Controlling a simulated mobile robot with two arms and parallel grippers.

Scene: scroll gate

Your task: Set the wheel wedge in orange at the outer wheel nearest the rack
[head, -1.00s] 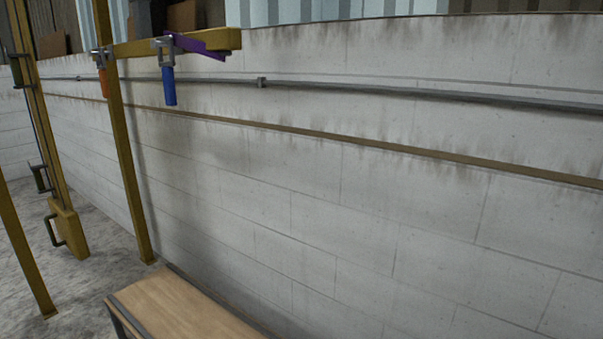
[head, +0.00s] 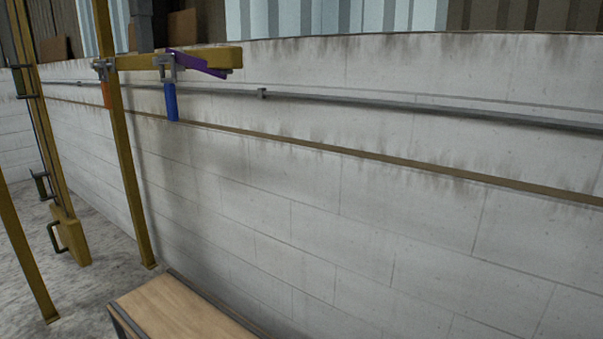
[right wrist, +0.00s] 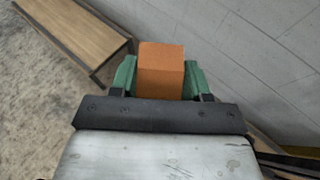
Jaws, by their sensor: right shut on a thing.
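In the right wrist view, my right gripper (right wrist: 159,74) has green fingers closed on both sides of the orange wheel wedge (right wrist: 161,62). Only a blocky orange face of the wedge shows; its slope cannot be made out. It is held above the floor, with the grey wall beyond. My left gripper is in neither view. No wheel shows in either view. Whether any frame here is the rack cannot be told.
A yellow post with a crossbar (head: 140,62) carries clamps with orange (head: 105,95) and blue (head: 171,101) handles and a purple bar (head: 200,64). A low wooden bench (head: 185,308) stands by the block wall (head: 380,120). Bare floor (head: 95,225) lies at left.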

